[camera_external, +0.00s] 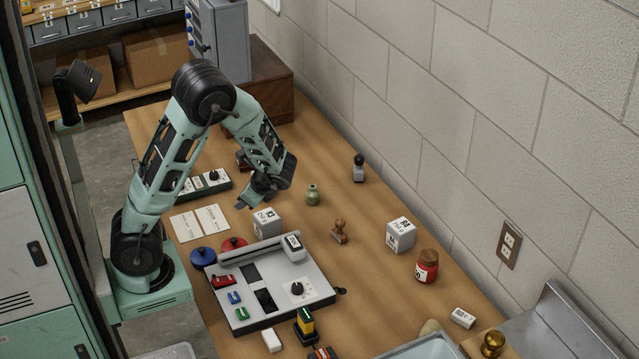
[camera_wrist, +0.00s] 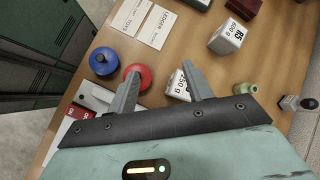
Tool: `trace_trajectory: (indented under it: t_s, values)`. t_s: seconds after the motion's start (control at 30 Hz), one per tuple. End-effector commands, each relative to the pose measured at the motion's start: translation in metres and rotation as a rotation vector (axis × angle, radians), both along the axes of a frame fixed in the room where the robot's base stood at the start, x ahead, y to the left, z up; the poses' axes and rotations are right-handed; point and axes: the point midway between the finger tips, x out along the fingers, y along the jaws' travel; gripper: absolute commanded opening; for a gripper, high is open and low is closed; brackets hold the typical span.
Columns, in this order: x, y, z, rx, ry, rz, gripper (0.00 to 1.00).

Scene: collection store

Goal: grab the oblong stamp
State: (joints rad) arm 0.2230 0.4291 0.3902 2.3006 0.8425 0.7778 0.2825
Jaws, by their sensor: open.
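Two stamp-like things stand upright on the wooden bench, and I cannot tell for sure which is the oblong stamp. One is a brown wooden stamp (camera_external: 340,232) with a rounded handle, right of the grey console. The other has a black knob on a pale grey body (camera_external: 359,171), near the wall; it also seems to show at the right edge of the wrist view (camera_wrist: 290,103). My gripper (camera_external: 254,196) is in the air over the bench, left of both and touching neither. In the wrist view its two fingers (camera_wrist: 161,70) are apart with nothing between them.
A white cube (camera_external: 267,222) stands below my gripper. The grey console (camera_external: 318,277) carries a white block (camera_external: 293,248). A small green vase (camera_external: 313,195) stands between my gripper and the stamps. Another white cube (camera_external: 400,235) and a red jar (camera_external: 426,267) stand further right.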

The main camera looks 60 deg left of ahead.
Motion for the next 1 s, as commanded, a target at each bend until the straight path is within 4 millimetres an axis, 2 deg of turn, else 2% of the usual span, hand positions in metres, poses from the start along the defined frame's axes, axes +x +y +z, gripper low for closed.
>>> trace_trajectory:
  t_s: [0.03, 0.17, 0.2, 0.3, 0.4, 0.5, 0.63, 1.0]
  values:
    - [0.027, -0.017, -0.017, 0.061, 0.087, -0.184, 0.51]
    - [0.09, -0.066, -0.044, 0.229, 0.28, -0.613, 0.51]
    - [0.106, -0.084, -0.052, 0.281, 0.331, -0.73, 0.51]
    - [0.138, -0.127, -0.07, 0.401, 0.433, -0.969, 0.51]
    - [0.156, -0.16, -0.083, 0.488, 0.5, -1.129, 0.51]
    - [0.165, -0.177, -0.09, 0.537, 0.533, -1.208, 0.51]
    - [0.172, -0.173, -0.095, 0.552, 0.544, -1.232, 0.51]
    - [0.209, -0.112, -0.122, 0.548, 0.542, -1.226, 0.51]
